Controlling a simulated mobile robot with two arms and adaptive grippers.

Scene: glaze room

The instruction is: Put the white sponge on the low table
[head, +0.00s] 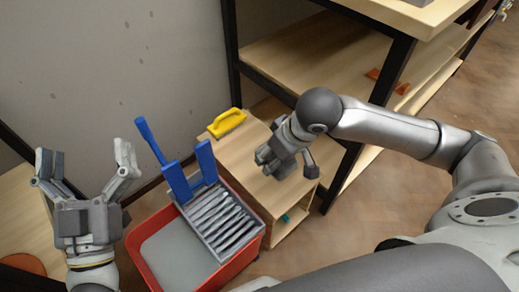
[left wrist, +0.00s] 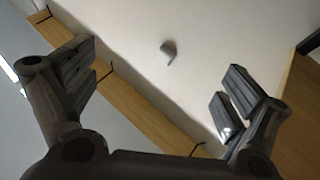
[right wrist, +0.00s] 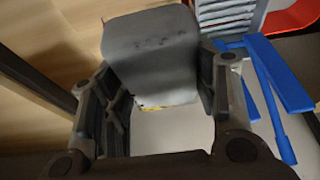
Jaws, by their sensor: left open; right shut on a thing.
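My right gripper (head: 286,168) is over the low wooden table (head: 240,158) in the head view. In the right wrist view it is shut on a pale grey, rounded block (right wrist: 150,50), which looks like the white sponge in shadow. The head view does not clearly show this block, and I cannot tell whether it touches the tabletop. My left gripper (head: 83,168) is open and empty at the left, with its fingers pointing up; the left wrist view shows only wall and wood edges between them.
A yellow-handled brush (head: 227,122) lies at the table's back end. A red tub (head: 140,262) with a ribbed grey insert (head: 220,222) and blue handles (head: 178,180) stands just left of the table. A black-framed wooden shelf (head: 290,52) rises behind and to the right.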

